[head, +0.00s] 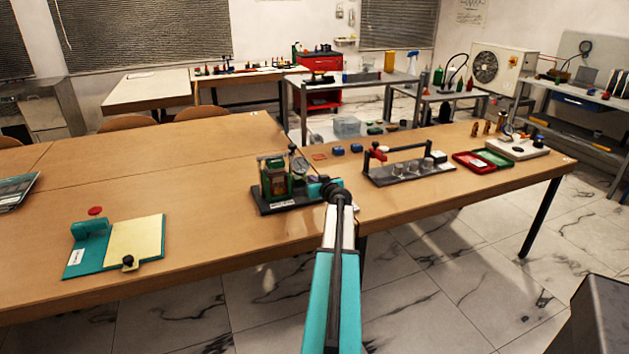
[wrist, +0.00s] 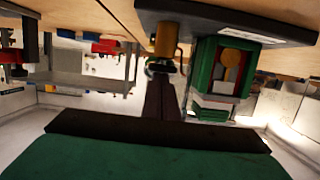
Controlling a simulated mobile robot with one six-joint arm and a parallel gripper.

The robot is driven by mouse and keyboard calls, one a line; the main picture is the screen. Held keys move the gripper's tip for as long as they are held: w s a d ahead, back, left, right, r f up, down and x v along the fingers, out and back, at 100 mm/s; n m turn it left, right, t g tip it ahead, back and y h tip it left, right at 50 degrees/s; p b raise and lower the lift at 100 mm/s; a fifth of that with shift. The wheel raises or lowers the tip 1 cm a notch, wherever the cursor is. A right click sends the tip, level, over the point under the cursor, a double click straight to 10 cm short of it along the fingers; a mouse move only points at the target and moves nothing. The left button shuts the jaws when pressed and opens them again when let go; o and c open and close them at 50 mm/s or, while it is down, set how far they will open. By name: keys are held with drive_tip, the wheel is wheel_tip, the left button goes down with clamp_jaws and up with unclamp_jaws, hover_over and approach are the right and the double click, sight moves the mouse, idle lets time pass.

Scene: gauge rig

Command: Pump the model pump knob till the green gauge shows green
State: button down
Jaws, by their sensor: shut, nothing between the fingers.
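The model pump rig stands on the wooden table, on a black base (head: 290,204), in the middle of the head view. It has a green housing (head: 276,184) and a small round gauge (head: 299,165); I cannot read its needle. In the wrist view the rig appears upside down: the green housing (wrist: 205,85) with a coloured face, and a brass cylinder (wrist: 165,38) with a dark knob (wrist: 160,69) beside it. My gripper (head: 318,189) is shut and empty at the rig's right side, partly hiding it. In the wrist view its dark fingers (wrist: 162,98) overlap the knob area; I cannot tell whether they touch.
A teal board with a yellow pad (head: 135,242) and red knob lies at left. A black rack with a red clamp (head: 410,170) stands to the right, with red and green trays (head: 483,160) beyond.

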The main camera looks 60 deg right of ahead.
drive_tip(key=shift+f, duration=0.3)
drive_tip(key=s+a+r+b, duration=0.2)
drive_tip(key=s+a+r, duration=0.3)
drive_tip(key=s+r, duration=0.2)
drive_tip(key=shift+s+a, duration=0.4)
drive_tip(key=shift+s, duration=0.05)
idle(0.4)
idle(0.9)
